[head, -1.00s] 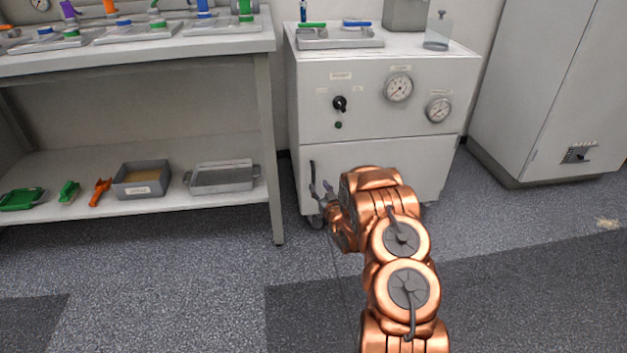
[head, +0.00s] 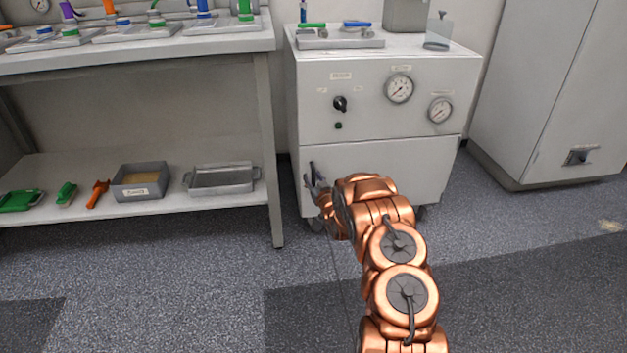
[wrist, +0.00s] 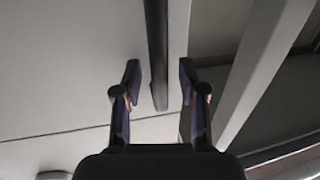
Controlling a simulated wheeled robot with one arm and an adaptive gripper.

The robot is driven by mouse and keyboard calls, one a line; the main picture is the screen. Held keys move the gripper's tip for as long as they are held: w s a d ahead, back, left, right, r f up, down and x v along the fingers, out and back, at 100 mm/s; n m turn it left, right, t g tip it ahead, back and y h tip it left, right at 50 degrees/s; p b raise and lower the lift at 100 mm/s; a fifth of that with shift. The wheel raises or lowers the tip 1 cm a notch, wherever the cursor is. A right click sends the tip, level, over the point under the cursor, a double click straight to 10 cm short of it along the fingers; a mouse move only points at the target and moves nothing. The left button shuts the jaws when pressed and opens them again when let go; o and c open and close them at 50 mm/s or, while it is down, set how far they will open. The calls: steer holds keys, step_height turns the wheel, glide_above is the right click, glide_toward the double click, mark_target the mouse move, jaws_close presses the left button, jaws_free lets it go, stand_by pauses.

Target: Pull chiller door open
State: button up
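The chiller (head: 315,95) is a white cabinet with a closed lower door (head: 400,165). The dark vertical door handle (head: 312,172) is at the door's left edge. In the wrist view the handle (wrist: 157,60) runs down from the top and its lower end lies between my two fingers. My gripper (wrist: 160,85) is open, with a finger on each side of the handle and a gap on both sides. In the head view my gripper (head: 312,183) is at the handle, and my arm hides part of the door.
A bench (head: 262,100) with a lower shelf holding trays and tools stands to the left, its leg close to the chiller. A tall grey cabinet (head: 545,90) stands at the right. Gauges and a black knob (head: 340,103) are above the door. The floor in front is clear.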

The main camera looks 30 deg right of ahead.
jaws_close()
steer(key=shift+s, duration=0.1)
stand_by(0.5)
